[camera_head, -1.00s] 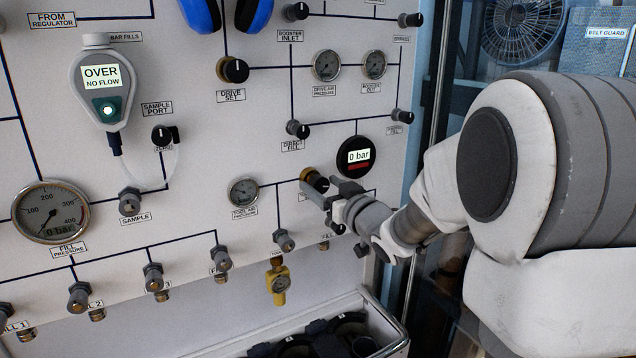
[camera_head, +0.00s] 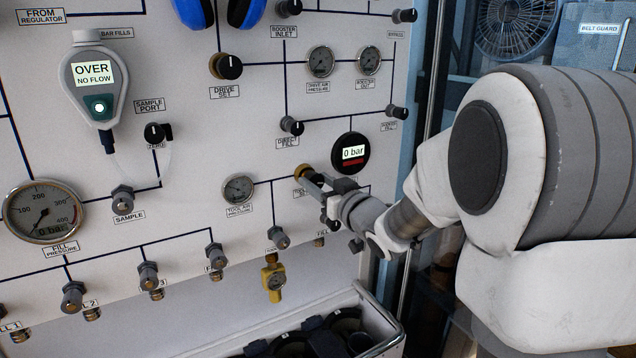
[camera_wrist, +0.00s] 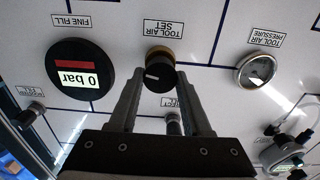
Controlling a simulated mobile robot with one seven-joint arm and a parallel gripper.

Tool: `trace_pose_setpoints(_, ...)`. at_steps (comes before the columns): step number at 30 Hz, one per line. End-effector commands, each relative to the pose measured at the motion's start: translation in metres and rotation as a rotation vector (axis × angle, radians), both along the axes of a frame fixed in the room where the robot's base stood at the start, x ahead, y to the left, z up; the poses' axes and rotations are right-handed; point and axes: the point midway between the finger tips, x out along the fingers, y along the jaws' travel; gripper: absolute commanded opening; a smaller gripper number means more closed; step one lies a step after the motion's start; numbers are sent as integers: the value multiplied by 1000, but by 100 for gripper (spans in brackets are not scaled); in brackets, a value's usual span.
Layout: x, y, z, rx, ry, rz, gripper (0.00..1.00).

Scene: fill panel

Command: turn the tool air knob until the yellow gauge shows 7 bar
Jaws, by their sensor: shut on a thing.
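The tool air knob, a black knob with a brass collar (camera_head: 303,171), is on the white panel, mostly hidden by my gripper in the head view. In the wrist view, which is upside down, the knob (camera_wrist: 160,76) sits under the TOOL AIR SET label with a pale pointer mark. My gripper (camera_wrist: 157,82) has a finger on each side of the knob and is shut on it; it also shows in the head view (camera_head: 316,183).
The round tool air pressure gauge (camera_head: 238,189) is left of the knob. A black digital gauge (camera_head: 351,153) reading 0 bar is just above right of my gripper. Several small valves (camera_head: 279,238) sit below. A crate (camera_head: 385,343) stands under the panel.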

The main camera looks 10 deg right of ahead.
Motion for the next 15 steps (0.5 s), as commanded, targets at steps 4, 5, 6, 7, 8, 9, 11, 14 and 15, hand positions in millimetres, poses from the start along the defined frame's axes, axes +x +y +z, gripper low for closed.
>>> trace_pose_setpoints(4,0,0,1,26,8,0,0)
trace_pose_setpoints(5,0,0,1,35,11,0,0)
trace_pose_setpoints(6,0,0,1,51,17,0,0)
trace_pose_setpoints(7,0,0,1,64,21,0,0)
trace_pose_setpoints(8,0,0,1,80,26,0,0)
trace_pose_setpoints(9,0,-1,1,102,33,0,0)
trace_pose_setpoints(11,0,-1,1,140,46,0,0)
trace_pose_setpoints(14,1,-1,2,214,70,-1,0)
trace_pose_setpoints(15,1,-1,2,245,81,-1,0)
